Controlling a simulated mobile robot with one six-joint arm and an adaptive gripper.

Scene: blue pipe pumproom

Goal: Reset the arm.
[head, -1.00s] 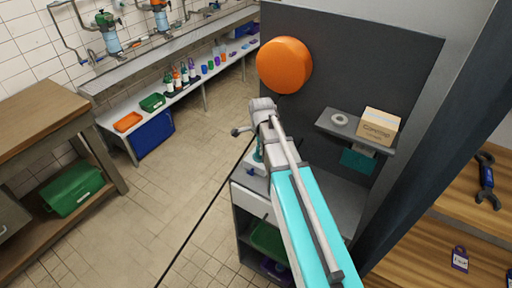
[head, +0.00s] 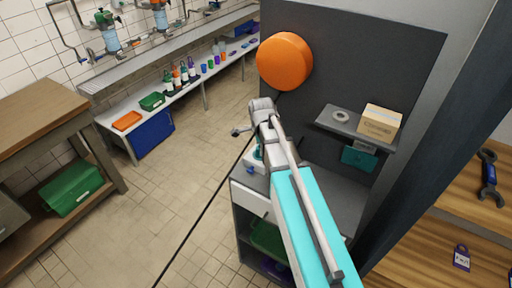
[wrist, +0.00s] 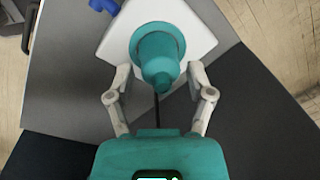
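My arm reaches over a grey bench, and in the head view its end hides most of my gripper. In the wrist view my gripper (wrist: 158,72) has its two grey fingers spread apart. A teal rounded fixture (wrist: 160,55) on a white base (wrist: 195,22) shows between and beyond the fingers, with visible gaps on both sides. A blue knob (wrist: 104,5) is at the base's edge. The white base also shows in the head view (head: 254,166), beneath the arm's end. Whether the fingers touch the fixture lower down I cannot tell.
A dark panel with an orange disc (head: 284,61) stands behind the arm. A shelf to its right (head: 338,128) holds a cardboard box (head: 380,121) and a grey ring (head: 340,115). A wooden bench (head: 40,125) is at left. The tiled floor (head: 185,190) between is clear.

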